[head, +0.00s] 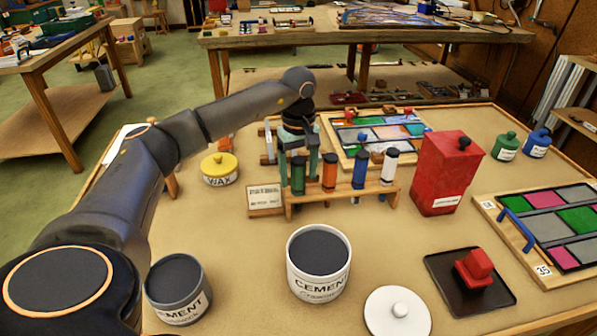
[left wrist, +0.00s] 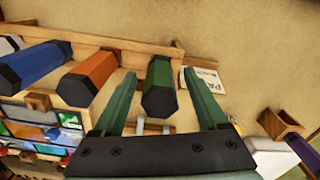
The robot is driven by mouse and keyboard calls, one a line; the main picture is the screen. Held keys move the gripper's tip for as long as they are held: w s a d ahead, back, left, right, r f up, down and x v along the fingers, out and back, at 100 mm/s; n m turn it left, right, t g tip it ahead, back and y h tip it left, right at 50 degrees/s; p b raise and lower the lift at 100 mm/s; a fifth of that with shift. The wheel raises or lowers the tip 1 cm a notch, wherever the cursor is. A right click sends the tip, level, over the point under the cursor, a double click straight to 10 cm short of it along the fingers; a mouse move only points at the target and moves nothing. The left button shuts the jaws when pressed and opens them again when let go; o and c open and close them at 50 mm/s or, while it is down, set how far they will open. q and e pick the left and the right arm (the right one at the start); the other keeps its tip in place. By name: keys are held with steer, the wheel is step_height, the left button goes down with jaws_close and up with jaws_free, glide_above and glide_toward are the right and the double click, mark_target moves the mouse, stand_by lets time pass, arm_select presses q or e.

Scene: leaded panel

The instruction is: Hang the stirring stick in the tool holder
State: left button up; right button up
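The tool holder (head: 345,196) is a wooden rack in the middle of the table. Tools with a green handle (head: 298,175), an orange handle (head: 329,172), a blue handle (head: 359,168) and a black-and-white handle (head: 388,170) stand in it. I cannot tell which, if any, is the stirring stick. My left gripper (head: 299,162) points down over the holder's left end. In the left wrist view its two green fingers (left wrist: 160,78) are apart, one on each side of the green handle (left wrist: 159,88), with gaps visible. My right gripper is not in view.
An open white cement pot (head: 318,290) and a grey cement pot (head: 180,295) stand in front. A white lid (head: 397,312), a black tray (head: 450,290) with a red block, and a red box (head: 440,175) stand right. The yellow-lidded wax pot (head: 220,175) is left.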

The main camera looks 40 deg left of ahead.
arm_select(q)
step_height(320, 180, up, 13)
steer(key=shift+f, duration=0.2)
stand_by(0.5)
steer(key=shift+f, duration=0.1)
